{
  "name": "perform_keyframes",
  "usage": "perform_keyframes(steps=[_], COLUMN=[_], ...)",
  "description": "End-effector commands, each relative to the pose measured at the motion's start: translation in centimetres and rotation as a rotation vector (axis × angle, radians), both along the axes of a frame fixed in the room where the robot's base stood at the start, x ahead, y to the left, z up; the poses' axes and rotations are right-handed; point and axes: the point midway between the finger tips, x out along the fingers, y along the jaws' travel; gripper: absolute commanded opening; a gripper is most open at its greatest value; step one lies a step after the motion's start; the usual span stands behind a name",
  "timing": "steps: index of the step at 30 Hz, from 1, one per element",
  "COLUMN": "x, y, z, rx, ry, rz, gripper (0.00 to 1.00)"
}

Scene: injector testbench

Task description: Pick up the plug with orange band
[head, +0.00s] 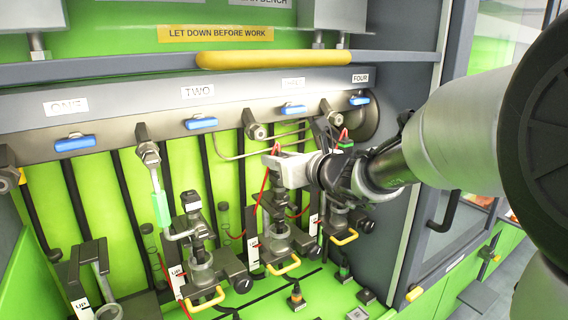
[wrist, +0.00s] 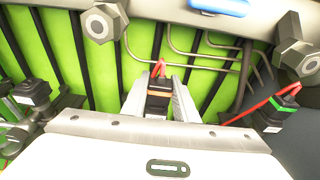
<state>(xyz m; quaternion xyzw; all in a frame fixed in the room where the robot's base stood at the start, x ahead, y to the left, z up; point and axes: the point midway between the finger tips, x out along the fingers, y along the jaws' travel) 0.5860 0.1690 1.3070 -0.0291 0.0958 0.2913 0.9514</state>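In the wrist view, a black plug with an orange band (wrist: 158,93) and a red cable at its top sits between the two fingers of my gripper (wrist: 159,97). The fingers are close along both sides of it. I cannot tell whether they press on it or leave a small gap. Whether the plug is seated in something is hidden.
A plug with a green band (wrist: 285,100) is right of my gripper. Large hex fittings (wrist: 103,22) hang from the rail above. Injector clamps with yellow handles (head: 283,266) stand below.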

Motion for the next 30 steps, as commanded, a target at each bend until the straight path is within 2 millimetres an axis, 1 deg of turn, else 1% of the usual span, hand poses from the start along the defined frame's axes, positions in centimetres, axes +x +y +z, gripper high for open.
perform_keyframes(steps=[1,2,8,13,17,24,26,30], x=[0.0,0.0,0.0,-0.3,-0.3,-0.3,-1.3,-3.8], y=[0.0,0.0,0.0,-0.3,-0.3,-0.2,-1.0,-2.7], z=[0.0,0.0,0.1,1.0,2.9,7.6,7.2,7.2], rx=[0.0,0.0,0.001,0.0,0.0,-0.002,0.0,0.001], ry=[0.0,0.0,-0.001,-0.005,-0.005,-0.006,-0.004,-0.005], rz=[0.0,0.0,0.0,-0.001,0.0,0.001,-0.002,-0.004], gripper=[0.04,0.01,0.01,0.01,0.01,0.01,0.01,0.01])
